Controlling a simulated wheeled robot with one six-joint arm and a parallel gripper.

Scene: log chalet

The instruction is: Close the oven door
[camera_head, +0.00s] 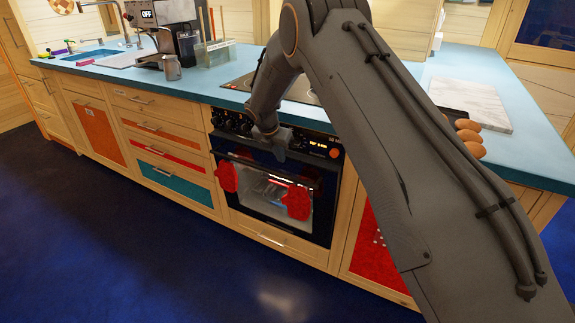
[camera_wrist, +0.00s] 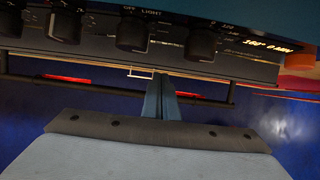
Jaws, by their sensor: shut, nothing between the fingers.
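The oven (camera_head: 325,215) is built into the wooden counter front. Its black glass door stands upright in the head view, closed or nearly so; I cannot tell whether a small gap is left at the top. The inside is lit behind the glass. My gripper (camera_head: 280,156) is shut and empty, in front of the oven just below the control panel. In the wrist view the fingers (camera_wrist: 160,88) point at the dark door handle bar (camera_wrist: 60,86), close to it; I cannot tell whether they touch.
Red oven mitts (camera_head: 297,202) hang on the door front. The control panel (camera_wrist: 110,30) with black knobs is just above my fingers. The dark blue floor (camera_head: 120,245) in front is clear.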

